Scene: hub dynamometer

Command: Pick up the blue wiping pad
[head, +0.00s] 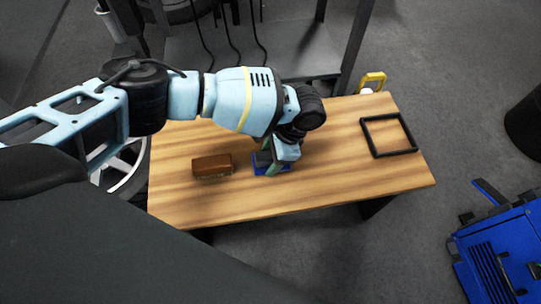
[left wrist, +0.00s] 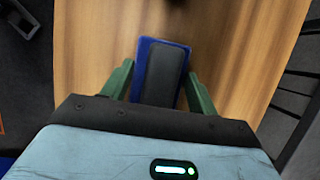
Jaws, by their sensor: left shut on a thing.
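The blue wiping pad (head: 260,166) is at the middle of the wooden table, partly hidden by my left gripper (head: 275,160). In the left wrist view the pad (left wrist: 146,54) has a blue base with a dark grey block on top. The green fingers of my left gripper (left wrist: 160,88) lie along both sides of it, shut on it. I cannot tell whether the pad touches the tabletop or is slightly above it. My right gripper is not in view.
A brown block-like brush (head: 212,166) lies on the wooden table (head: 300,200) just left of the pad. A black square frame (head: 366,138) lies at the right. A yellow-handled thing (head: 373,79) is past the back edge. The table's front right is clear.

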